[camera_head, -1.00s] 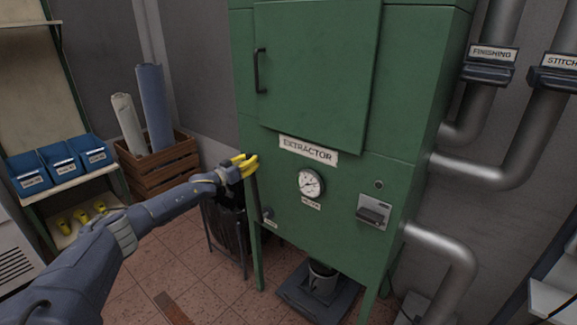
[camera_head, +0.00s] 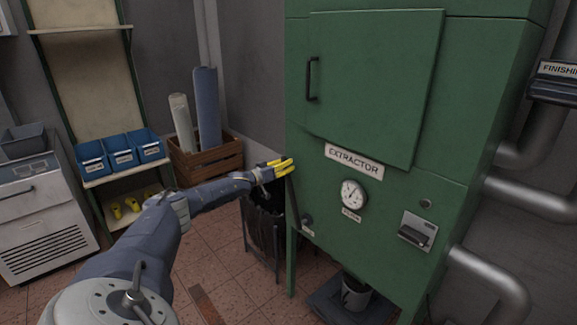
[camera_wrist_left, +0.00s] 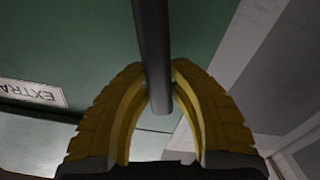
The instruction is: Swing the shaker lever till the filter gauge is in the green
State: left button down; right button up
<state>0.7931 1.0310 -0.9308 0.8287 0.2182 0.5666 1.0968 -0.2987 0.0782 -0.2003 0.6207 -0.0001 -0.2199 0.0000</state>
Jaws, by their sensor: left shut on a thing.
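The green extractor cabinet (camera_head: 330,230) stands right of centre in the head view. Its round white filter gauge (camera_head: 353,193) sits below the EXTRACTOR label; the needle and any green band are too small to read surely. The shaker lever (camera_head: 296,202), a dark bar, rises from a pivot low on the cabinet's left front. My left gripper (camera_head: 283,168), with yellow fingers, is at the lever's upper end. In the left wrist view, the fingers (camera_wrist_left: 160,75) are closed around the dark lever bar (camera_wrist_left: 152,40). My right gripper is out of view.
A dark bin (camera_head: 264,235) stands beside the cabinet's left leg. A wooden crate (camera_head: 206,160) with rolls is behind it. Blue bins (camera_head: 122,150) sit on a shelf at left. Grey pipes (camera_head: 520,195) run at right. A bucket (camera_head: 355,294) stands under the cabinet.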

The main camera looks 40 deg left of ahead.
pick_arm(q)
jog(key=c, duration=1.3)
grip_release()
jog(key=shift+s+a+f, duration=0.1)
jog(key=shift+a+f, duration=0.05)
jog(key=shift+a, duration=0.2)
jog(key=shift+o, duration=0.5)
jog(key=shift+d, duration=0.1)
jog(key=s+a, duration=0.1)
jog(key=s, duration=1)
jog(key=shift+s, duration=0.4)
jog(key=shift+a, duration=0.1)
